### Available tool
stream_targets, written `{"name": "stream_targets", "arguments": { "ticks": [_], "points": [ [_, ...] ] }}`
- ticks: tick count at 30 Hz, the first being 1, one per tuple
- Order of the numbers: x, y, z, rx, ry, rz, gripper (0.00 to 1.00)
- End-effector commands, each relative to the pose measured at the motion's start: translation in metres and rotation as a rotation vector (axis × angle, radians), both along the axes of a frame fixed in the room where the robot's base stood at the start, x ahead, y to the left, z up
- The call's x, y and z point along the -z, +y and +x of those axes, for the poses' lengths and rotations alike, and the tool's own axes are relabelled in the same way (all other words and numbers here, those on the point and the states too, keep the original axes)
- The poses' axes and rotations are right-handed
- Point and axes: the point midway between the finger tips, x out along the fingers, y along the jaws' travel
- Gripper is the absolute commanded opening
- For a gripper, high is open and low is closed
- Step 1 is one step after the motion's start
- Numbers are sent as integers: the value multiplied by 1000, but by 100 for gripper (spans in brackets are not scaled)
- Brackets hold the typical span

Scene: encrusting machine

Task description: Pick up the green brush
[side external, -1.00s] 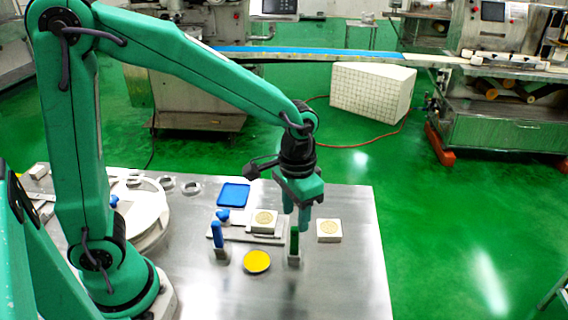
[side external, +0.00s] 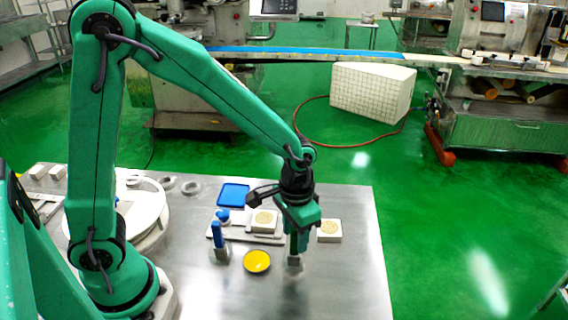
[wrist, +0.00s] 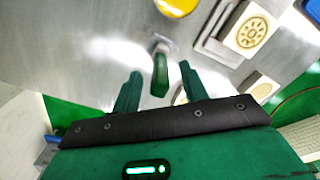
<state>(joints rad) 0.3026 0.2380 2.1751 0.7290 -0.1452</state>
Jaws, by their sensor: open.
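The green brush (side external: 293,244) stands upright in a small grey holder (side external: 295,262) near the right part of the steel table. In the wrist view the green brush (wrist: 160,78) shows between my two fingers, with gaps visible on both sides. My gripper (side external: 300,238) points down over the brush, with its fingers around the handle's height. In the wrist view my gripper (wrist: 159,72) is open, one finger left and one right of the handle. The fingers partly hide the handle in the side view.
A blue brush (side external: 217,236) stands in a holder to the left. A yellow dish (side external: 257,261) lies between the brushes. White patterned blocks stand behind (side external: 264,220) and to the right (side external: 329,230). A blue tray (side external: 233,195) lies farther back. The table's front is clear.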

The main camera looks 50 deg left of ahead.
Motion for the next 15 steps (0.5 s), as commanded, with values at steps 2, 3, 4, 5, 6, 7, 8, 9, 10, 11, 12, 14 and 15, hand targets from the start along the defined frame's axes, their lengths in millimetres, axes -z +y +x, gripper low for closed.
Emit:
{"name": "stream_targets", "arguments": {
  "ticks": [2, 3, 4, 5, 6, 7, 8, 9, 10, 11, 12, 14, 15],
  "points": [
    [8, 0, 0, 0, 3, 0, 44],
    [11, 0, -1, 0, 3, 0, 44],
    [12, 0, 0, 0, 2, 0, 44],
    [13, 0, 0, 0, 1, 0, 44],
    [14, 0, 0, 0, 0, 0, 44],
    [15, 0, 0, 0, 0, 0, 44],
    [15, 0, 0, 0, 0, 0, 44],
    [15, 0, 0, 0, -1, 0, 44],
    [15, 0, 0, 0, -1, 0, 44],
    [14, 0, 0, 0, -1, 0, 44],
    [14, 0, 0, 0, -1, 0, 44],
    [14, 0, 0, 0, -1, 0, 44],
    [14, 0, 0, 0, -1, 0, 44]
  ]
}}
